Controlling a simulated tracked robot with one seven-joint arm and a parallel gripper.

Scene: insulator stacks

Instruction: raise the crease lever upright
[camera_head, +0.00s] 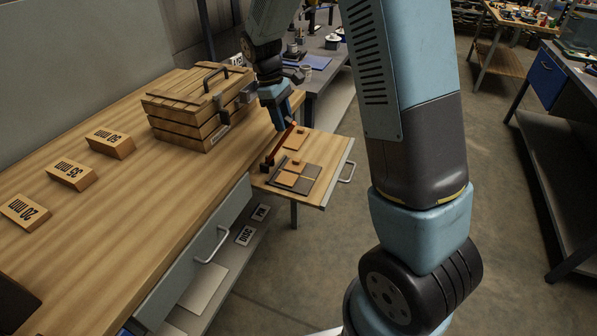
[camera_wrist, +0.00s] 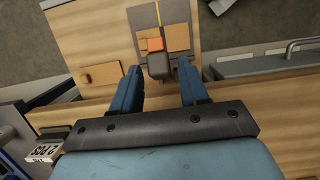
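The crease lever (camera_head: 281,146) is a dark red bar on the pull-out board. In the head view it leans, rising from a black foot (camera_head: 267,165) towards my gripper. My gripper (camera_head: 288,118) is above the board, its fingertips close to the lever's upper end; contact cannot be told. In the wrist view the two blue fingers (camera_wrist: 160,77) are spread apart. A dark grey block-like part (camera_wrist: 158,66) shows between and just beyond the tips; I cannot tell whether it belongs to the lever. A small orange block (camera_wrist: 155,44) lies beyond it.
The pull-out board (camera_head: 339,160) carries a dark plate (camera_head: 308,178), thin tan squares and a small knob. A slatted wooden crate (camera_head: 185,128) stands left of my gripper. Several labelled wooden blocks (camera_head: 72,176) lie along the bench.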

